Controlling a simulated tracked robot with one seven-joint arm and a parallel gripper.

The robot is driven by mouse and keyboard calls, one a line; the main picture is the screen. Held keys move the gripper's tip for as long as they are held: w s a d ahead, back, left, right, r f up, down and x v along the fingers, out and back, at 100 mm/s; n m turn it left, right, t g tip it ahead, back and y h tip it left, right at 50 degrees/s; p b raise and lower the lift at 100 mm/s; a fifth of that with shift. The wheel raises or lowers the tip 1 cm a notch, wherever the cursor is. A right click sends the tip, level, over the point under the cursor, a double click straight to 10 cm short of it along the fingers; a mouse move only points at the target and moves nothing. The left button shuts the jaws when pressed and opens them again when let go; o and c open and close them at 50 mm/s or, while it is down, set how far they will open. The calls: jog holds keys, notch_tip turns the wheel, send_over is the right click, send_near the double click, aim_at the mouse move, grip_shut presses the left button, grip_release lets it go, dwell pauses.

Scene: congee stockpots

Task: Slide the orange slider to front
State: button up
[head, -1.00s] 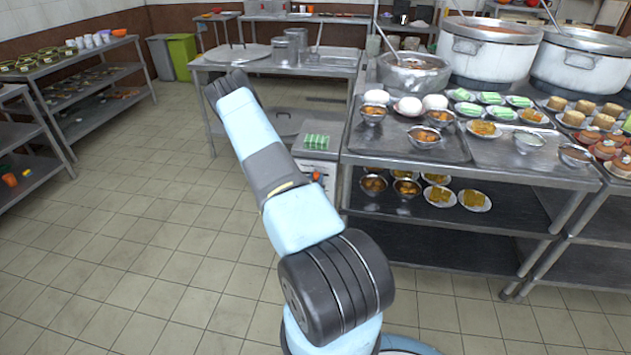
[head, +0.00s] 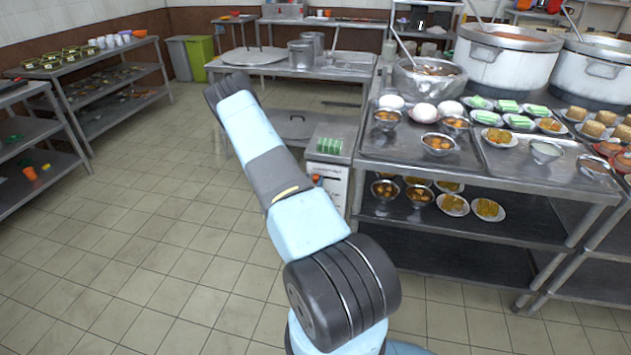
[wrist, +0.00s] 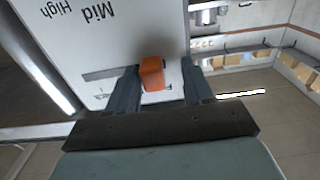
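The orange slider (head: 316,178) sits on the front of a white box (head: 328,196) beside the steel table in the head view. In the wrist view the orange slider (wrist: 152,74) stands out from a slot in the white panel (wrist: 110,45), which bears the words "Mid" and "High" upside down. My gripper (wrist: 160,88) is open, with one finger on each side of the slider. The left finger is close to the slider; a gap shows on the right. I cannot tell whether the left finger touches it. In the head view my arm hides the gripper.
The steel table (head: 400,170) with bowls, plates and buns stands right of the white box. Green-topped blocks (head: 329,146) lie on the box. Large pots (head: 508,62) stand behind. Shelves (head: 62,84) line the left wall. The tiled floor (head: 150,230) at left is clear.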

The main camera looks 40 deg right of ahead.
jog(key=v, duration=1.3)
jog(key=shift+s+a, duration=0.25)
jog(key=shift+a, duration=0.1)
jog(key=shift+f, duration=0.1)
